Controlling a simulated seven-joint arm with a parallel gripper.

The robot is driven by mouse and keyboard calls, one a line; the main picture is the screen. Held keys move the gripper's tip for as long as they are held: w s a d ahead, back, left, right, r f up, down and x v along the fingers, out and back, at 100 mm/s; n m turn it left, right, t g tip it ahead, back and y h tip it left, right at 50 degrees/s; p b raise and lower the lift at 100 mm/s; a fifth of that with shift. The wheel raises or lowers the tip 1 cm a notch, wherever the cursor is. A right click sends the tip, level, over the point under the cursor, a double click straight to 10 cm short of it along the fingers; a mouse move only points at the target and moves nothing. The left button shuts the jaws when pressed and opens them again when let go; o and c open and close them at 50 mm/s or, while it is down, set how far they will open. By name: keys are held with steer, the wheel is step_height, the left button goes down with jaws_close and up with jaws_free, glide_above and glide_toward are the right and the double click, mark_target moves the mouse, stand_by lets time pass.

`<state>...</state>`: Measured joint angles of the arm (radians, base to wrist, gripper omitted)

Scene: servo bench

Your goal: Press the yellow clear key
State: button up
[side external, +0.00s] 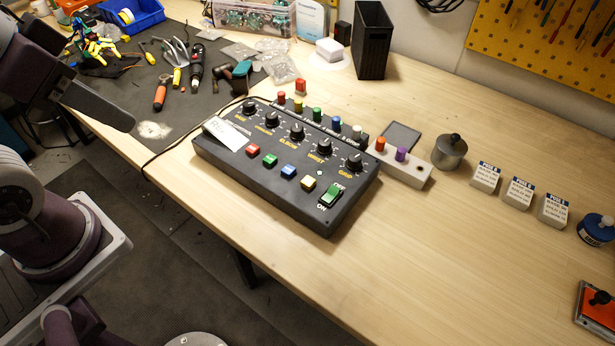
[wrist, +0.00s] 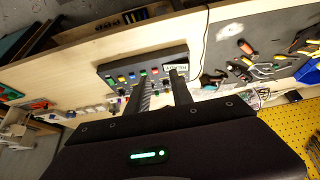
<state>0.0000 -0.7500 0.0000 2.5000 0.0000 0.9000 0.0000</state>
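A black control box (side external: 270,190) lies on the wooden bench with a row of red, green, blue and yellow keys along its front. The yellow key (side external: 308,184) is at the right end of that row, just left of the green rocker switch (side external: 333,195). Its lettering is not readable. In the wrist view the box (wrist: 167,54) is small and far off, with the yellow key (wrist: 121,78) left of the fingers. My gripper (wrist: 162,77) is open and empty, its two fingers apart. The fingertips do not show in the side view.
A white label (side external: 226,133) lies on the box's left end. Knobs (side external: 297,131) stand behind the keys. A pale block with orange and purple knobs (side external: 403,167), a metal pot (side external: 450,152) and several labelled blocks (side external: 486,177) stand to the right. The bench front is clear.

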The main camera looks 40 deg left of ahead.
jaws_close()
stand_by(1.4)
